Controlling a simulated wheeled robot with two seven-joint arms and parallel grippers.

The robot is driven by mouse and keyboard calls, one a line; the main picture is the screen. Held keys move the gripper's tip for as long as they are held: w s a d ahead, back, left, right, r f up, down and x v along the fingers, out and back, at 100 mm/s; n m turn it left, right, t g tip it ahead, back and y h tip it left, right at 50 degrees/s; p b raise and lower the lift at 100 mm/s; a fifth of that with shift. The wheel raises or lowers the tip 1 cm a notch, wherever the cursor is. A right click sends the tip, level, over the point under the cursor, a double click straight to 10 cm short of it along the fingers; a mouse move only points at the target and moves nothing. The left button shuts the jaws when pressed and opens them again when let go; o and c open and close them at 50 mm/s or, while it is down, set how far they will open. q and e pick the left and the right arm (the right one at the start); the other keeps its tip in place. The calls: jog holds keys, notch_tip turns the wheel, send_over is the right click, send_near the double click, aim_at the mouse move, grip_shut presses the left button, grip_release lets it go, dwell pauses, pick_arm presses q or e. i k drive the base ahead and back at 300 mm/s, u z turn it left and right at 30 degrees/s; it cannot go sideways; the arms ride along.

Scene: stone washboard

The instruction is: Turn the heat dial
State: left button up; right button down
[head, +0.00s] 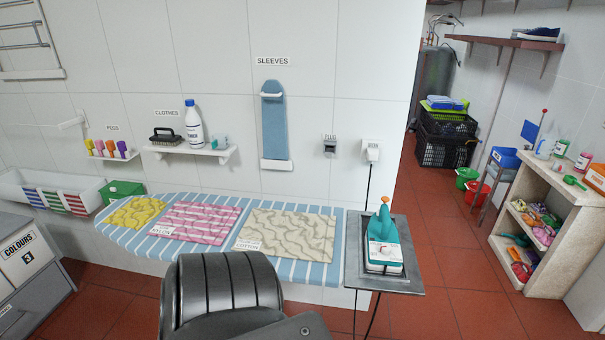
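A teal iron (384,226) with an orange tip at its top stands on a dark square stand (408,275) at the right end of the ironing board. A white face with a small reddish mark shows low on the iron's near side. The picture is too small to tell whether this mark is the heat dial or how the dial is set. A dark cord hangs down the wall from a white plug unit (370,151) behind the iron. Neither of my grippers is in view, and nothing of mine touches the iron.
The striped board (325,263) carries yellow, pink and beige cloths (290,237). Grey drawers (30,265) stand at the left. A shelf unit (547,195) and dark crates (445,140) stand at the right. Red floor is open between the stand and the shelf unit.

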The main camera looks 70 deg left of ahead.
aim_at(386, 248)
jog(key=u, duration=0.7)
jog(key=i, duration=0.3)
